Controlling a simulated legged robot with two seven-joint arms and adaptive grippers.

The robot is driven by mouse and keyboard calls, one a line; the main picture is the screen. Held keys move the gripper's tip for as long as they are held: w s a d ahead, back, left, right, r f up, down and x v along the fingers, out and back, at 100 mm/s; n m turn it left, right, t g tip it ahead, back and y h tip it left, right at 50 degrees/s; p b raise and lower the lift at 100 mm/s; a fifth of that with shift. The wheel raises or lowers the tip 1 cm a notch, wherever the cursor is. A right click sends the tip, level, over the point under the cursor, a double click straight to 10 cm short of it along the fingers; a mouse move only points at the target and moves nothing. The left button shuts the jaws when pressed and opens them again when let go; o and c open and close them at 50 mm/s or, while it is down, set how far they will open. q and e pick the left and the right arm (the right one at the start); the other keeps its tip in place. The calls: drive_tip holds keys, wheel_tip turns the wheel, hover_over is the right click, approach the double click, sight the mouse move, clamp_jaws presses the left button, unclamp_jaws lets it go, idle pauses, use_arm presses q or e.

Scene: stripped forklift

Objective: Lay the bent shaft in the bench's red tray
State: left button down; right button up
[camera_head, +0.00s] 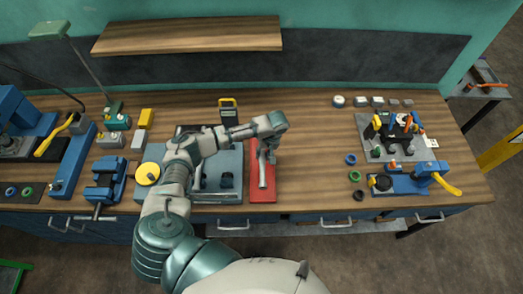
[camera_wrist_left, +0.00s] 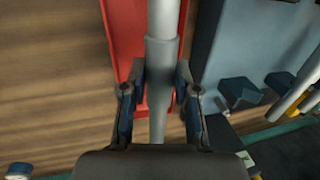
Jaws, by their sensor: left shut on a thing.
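The bent shaft (camera_head: 262,172) is a grey metal rod with a thicker sleeve section. It lines up lengthwise over the red tray (camera_head: 263,196) on the bench. My left gripper (camera_head: 268,150) reaches over the tray's far part and is shut on the shaft. In the left wrist view the gripper's two fingers (camera_wrist_left: 158,85) close on either side of the shaft (camera_wrist_left: 160,60), with the red tray (camera_wrist_left: 126,25) beneath. I cannot tell whether the shaft touches the tray floor. My right gripper is not in view.
A blue-grey mat (camera_head: 228,160) with dark holders lies directly left of the tray. A blue vise (camera_head: 105,178) stands farther left. Several rings and a tool board (camera_head: 365,130) are to the right. Bare wood (camera_head: 310,150) lies just right of the tray.

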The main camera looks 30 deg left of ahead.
use_arm(q)
drive_tip(key=f+b, duration=0.2)
drive_tip(key=b, duration=0.1)
drive_tip(key=shift+d+f, duration=0.35)
drive_tip(key=shift+f, duration=0.05)
drive_tip(key=shift+a+f+b, duration=0.15)
drive_tip(key=shift+f+b, duration=0.15)
drive_tip(key=shift+b, duration=0.1)
drive_tip(key=shift+a+f+b, duration=0.15)
drive_tip(key=shift+f+b, duration=0.2)
drive_tip(key=shift+b, duration=0.05)
drive_tip(key=shift+a+f, duration=0.3)
drive_tip(key=shift+f, duration=0.65)
drive_tip(key=shift+d+f, duration=0.2)
drive_tip(key=shift+f, duration=0.1)
drive_tip(key=shift+d, duration=0.25)
drive_tip(key=c, duration=0.8)
unclamp_jaws()
drive_tip(key=shift+o, duration=0.8)
drive_tip(key=shift+s+a+f, duration=0.1)
drive_tip(key=shift+a, duration=0.1)
drive_tip(key=o, duration=0.4)
drive_tip(key=shift+a, duration=0.1)
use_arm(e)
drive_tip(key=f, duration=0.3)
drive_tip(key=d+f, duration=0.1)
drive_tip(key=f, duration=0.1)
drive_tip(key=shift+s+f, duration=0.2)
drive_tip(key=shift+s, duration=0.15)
